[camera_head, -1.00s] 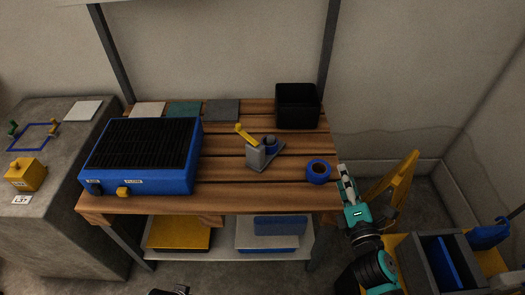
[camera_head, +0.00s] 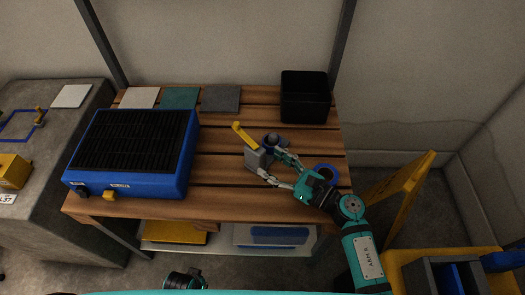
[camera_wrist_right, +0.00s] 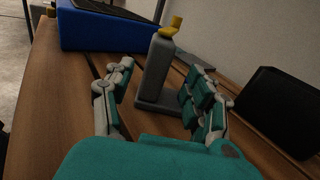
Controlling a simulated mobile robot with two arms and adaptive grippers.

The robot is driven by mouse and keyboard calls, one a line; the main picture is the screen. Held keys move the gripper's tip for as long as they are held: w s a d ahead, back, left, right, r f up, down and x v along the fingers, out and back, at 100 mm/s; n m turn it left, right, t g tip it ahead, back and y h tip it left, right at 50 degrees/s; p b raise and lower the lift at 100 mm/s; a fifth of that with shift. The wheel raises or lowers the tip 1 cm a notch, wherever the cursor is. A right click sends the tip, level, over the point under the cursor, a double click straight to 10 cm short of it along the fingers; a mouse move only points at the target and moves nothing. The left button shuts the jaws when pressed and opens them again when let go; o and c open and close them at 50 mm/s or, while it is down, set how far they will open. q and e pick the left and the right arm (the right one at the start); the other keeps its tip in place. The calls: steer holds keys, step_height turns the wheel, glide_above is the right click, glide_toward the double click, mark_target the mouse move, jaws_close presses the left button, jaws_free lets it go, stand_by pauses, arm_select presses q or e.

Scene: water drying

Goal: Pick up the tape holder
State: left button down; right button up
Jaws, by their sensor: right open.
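The tape holder is a grey stand with a yellow lever on top (camera_head: 254,158). It stands upright on the slatted wooden table. It also shows in the right wrist view (camera_wrist_right: 157,66), ahead of and between the fingers. My right gripper (camera_head: 274,169) is open and reaches in from the right, its fingertips close to the holder. In the right wrist view the gripper (camera_wrist_right: 157,84) has one finger on each side of the holder; I cannot tell whether they touch it. A blue tape roll (camera_head: 328,171) is partly hidden behind my gripper.
A blue box with a black grille (camera_head: 131,154) stands on the table's left. A black bin (camera_head: 304,97) stands at the back right. Flat tiles, one of them dark grey (camera_head: 221,98), lie along the back edge. Yellow and grey containers stand at the lower right.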

mark_target(263, 161)
steer(key=x, duration=0.5)
steer(key=shift+w+a+f, duration=0.1)
steer(key=shift+a+f, duration=0.1)
steer(key=shift+a, duration=0.2)
jaws_close()
steer(key=shift+r, duration=0.1)
